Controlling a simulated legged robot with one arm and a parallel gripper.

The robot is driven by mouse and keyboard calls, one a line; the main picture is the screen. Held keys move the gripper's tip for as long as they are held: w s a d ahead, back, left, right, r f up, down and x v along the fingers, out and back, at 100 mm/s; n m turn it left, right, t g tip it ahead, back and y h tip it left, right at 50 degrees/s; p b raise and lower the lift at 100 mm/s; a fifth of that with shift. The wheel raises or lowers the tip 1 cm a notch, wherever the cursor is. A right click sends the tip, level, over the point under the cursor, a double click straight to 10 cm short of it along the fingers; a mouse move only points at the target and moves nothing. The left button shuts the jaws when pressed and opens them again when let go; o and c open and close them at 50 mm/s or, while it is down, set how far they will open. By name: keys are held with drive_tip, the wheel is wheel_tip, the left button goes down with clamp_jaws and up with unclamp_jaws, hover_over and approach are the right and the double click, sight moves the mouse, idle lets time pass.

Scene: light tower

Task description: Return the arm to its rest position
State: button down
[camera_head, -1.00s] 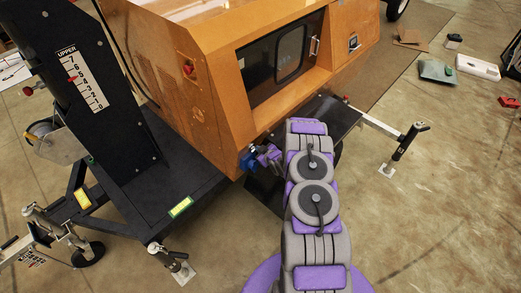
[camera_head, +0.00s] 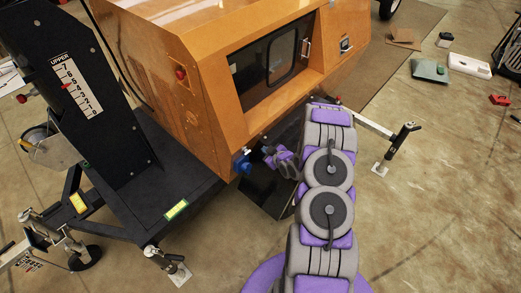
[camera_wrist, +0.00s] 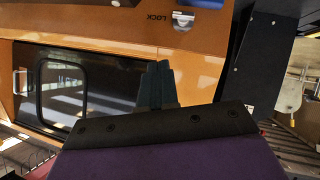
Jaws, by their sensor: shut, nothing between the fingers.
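My arm is purple and grey and reaches from the bottom of the head view toward the orange light tower cabinet (camera_head: 205,95). My gripper (camera_head: 268,153) is small and partly turned away there, in front of the cabinet's lower edge, just right of a blue fitting (camera_head: 241,163), with a small gap between them. In the wrist view my gripper (camera_wrist: 159,84) shows its dark fingers together, with nothing between them. The cabinet's dark window (camera_wrist: 95,85) and a silver latch (camera_wrist: 183,20) lie beyond the fingers.
The black tower mast (camera_head: 90,85) and trailer deck (camera_head: 180,180) stand at left. A stabilizer leg (camera_head: 403,140) stands right of my arm. Several small items, including a red one (camera_head: 499,99) and a white one (camera_head: 469,65), lie on the floor at right, which is mostly open.

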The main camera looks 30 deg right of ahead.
drive_tip(key=shift+s+d+r, duration=0.1)
drive_tip(key=shift+s+d, duration=0.15)
drive_tip(key=shift+d, duration=0.05)
drive_tip(key=shift+d, duration=0.1)
wheel_tip(320, 180, up, 12)
drive_tip(key=s+a+g+h, duration=0.1)
drive_tip(key=a+g+h, duration=0.1)
drive_tip(key=a+g, duration=0.15)
drive_tip(key=s+a+r+m+g, duration=0.3)
drive_tip(key=s+a+r+g, duration=0.15)
drive_tip(key=s+r, duration=0.6)
drive_tip(key=s+a+r+g, duration=0.2)
drive_tip(key=s+a+r, duration=0.2)
drive_tip(key=s, duration=0.6)
drive_tip(key=s+a+r+m+g, duration=0.1)
drive_tip(key=s+a+r, duration=0.3)
drive_tip(key=s, duration=0.7)
drive_tip(key=s+a+r+m+g+y, duration=0.1)
drive_tip(key=s+a+r+g, duration=0.2)
drive_tip(key=s, duration=0.7)
drive_tip(key=a+r, duration=0.2)
drive_tip(key=a, duration=0.2)
drive_tip(key=shift+s+a+b, duration=0.15)
drive_tip(key=shift+b, duration=0.2)
